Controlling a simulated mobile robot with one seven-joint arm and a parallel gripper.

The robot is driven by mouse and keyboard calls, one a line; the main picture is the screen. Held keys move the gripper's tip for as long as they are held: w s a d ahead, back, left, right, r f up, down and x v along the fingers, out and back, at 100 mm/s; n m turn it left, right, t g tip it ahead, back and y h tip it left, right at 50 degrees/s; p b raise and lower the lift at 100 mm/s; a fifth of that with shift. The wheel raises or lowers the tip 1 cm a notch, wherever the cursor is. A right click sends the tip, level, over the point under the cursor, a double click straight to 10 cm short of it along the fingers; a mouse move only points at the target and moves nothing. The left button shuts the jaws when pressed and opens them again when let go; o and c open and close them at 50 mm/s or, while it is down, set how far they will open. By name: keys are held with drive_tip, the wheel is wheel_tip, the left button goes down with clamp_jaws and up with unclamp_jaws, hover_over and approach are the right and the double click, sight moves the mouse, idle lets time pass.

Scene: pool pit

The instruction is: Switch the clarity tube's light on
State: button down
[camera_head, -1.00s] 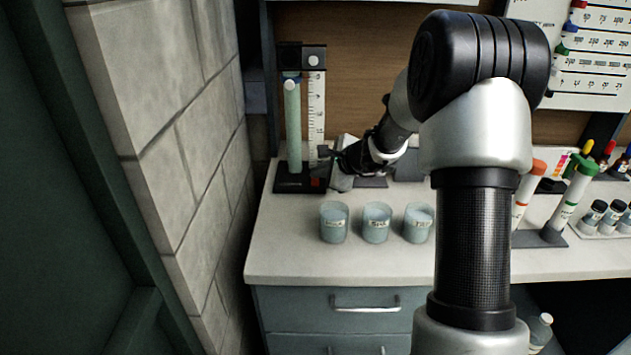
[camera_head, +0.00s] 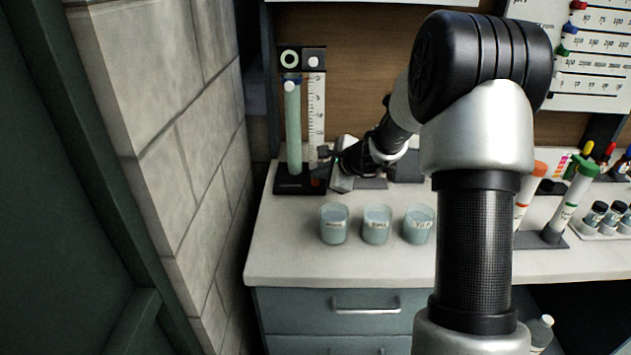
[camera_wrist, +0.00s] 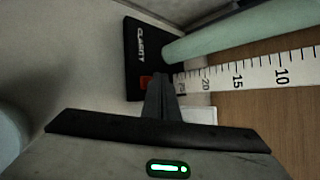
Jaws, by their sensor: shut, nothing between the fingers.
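The clarity tube (camera_head: 293,130) is a pale green upright tube on a black base (camera_head: 290,185), with a white ruler (camera_head: 316,120) beside it. My gripper (camera_head: 326,155) is just right of the ruler, above the base. In the wrist view its shut, empty fingertips (camera_wrist: 160,82) appear right beside the switch and partly cover its edge; I cannot tell whether they touch it.
Three labelled beakers (camera_head: 376,224) stand in front of my gripper on the white counter (camera_head: 290,250). A stone wall (camera_head: 190,150) is close on the left. Capped tubes (camera_head: 572,205) and small bottles (camera_head: 597,214) stand at the right. The counter's front left is clear.

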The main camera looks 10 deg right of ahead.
sight(319, 188)
drive_tip(key=shift+r, duration=0.25)
drive_tip(key=shift+r, duration=0.1)
drive_tip(key=shift+s+a+r+p, duration=0.1)
drive_tip(key=shift+s+r+p, duration=0.1)
drive_tip(key=shift+r+p, duration=0.85)
drive_tip(key=shift+s+r+p, duration=0.15)
drive_tip(key=shift+r+p, duration=0.45)
drive_tip(key=shift+r, duration=0.75)
